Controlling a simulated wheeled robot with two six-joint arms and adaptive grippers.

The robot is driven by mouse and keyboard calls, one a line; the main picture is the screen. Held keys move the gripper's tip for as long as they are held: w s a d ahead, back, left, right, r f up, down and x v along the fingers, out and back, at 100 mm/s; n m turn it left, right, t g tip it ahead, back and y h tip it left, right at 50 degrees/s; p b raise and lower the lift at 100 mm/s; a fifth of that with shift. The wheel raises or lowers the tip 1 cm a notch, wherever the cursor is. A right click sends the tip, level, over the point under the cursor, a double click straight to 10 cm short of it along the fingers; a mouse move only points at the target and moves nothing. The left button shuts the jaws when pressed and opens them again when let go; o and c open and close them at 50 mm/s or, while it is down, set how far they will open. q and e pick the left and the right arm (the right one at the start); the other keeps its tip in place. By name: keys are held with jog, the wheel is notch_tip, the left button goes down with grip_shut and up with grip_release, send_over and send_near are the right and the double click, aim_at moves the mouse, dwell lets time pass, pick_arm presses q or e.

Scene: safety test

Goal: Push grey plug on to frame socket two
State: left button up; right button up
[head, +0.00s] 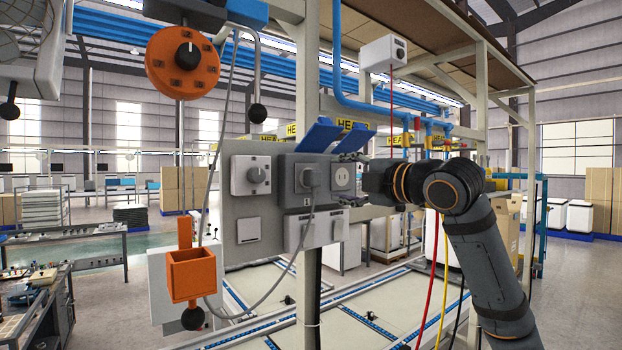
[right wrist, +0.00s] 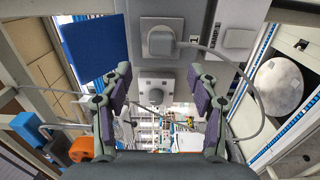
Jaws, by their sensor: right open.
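The grey plug (head: 309,177) sits in the left socket of the grey double-socket panel (head: 288,200), its grey cable hanging down. In the right wrist view the plug (right wrist: 160,42) appears above the gap between my fingertips. The right socket (head: 342,178) has a pale face and shows no plug in it. My right gripper (head: 352,178) comes in from the right, beside the right socket. In the right wrist view its purple-padded fingers (right wrist: 160,78) are apart, with nothing held between them. My left gripper is not in view.
A rotary switch (head: 251,175) is left of the sockets. Two blue flaps (head: 320,134) stick out above them. An orange dial (head: 183,57) and orange box (head: 191,272) are further left. The plug's cable (right wrist: 245,75) loops at the right in the wrist view.

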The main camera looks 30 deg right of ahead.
aim_at(318, 178)
jog(key=w+p, duration=0.6)
jog(key=w, duration=0.1)
jog(key=shift+w+a+r, duration=0.1)
jog(key=shift+w+r, duration=0.05)
jog(key=shift+w, duration=0.05)
jog(key=shift+w+p, duration=0.55)
jog(key=shift+w, duration=0.1)
jog(key=shift+w+a+f, duration=0.1)
jog(key=shift+w+f, duration=0.15)
jog(key=shift+c, duration=0.3)
